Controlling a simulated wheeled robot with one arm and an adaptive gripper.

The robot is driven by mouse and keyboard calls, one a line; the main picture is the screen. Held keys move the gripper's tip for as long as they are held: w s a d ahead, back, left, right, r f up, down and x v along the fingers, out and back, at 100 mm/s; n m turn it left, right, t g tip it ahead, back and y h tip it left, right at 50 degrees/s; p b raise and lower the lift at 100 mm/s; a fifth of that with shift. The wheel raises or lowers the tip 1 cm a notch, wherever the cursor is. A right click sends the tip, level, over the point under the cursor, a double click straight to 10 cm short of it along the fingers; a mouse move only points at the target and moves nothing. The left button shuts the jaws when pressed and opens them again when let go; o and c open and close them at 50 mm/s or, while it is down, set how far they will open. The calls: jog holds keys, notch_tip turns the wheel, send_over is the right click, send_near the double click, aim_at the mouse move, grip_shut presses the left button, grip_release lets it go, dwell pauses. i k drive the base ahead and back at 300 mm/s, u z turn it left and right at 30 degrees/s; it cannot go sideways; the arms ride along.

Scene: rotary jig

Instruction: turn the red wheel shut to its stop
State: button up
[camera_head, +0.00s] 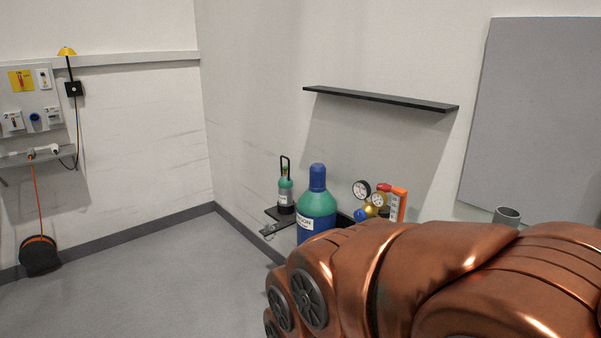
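No red wheel can be made out for certain. A small red part (384,188) shows among the gauges at the centre right, too small to tell whether it is a wheel. Beside it are a dark-rimmed round gauge (361,190), brass fittings, a blue knob (361,215) and an orange upright piece (398,205). A blue and green gas cylinder (317,210) stands left of them. My copper-coloured arm fills the lower right and hides what is below the gauges. My gripper is out of view.
A small green-topped cylinder (286,193) stands on a dark ledge behind the big one. A black shelf (380,98) juts from the wall above. A grey pipe end (507,215) shows at right. A wall panel (34,115) hangs far left.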

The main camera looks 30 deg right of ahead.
aim_at(384, 187)
jog(key=u, duration=0.15)
jog(key=i, duration=1.65)
jog(key=z, duration=0.95)
jog(key=i, duration=1.05)
jog(key=z, duration=1.3)
jog(key=i, duration=0.2)
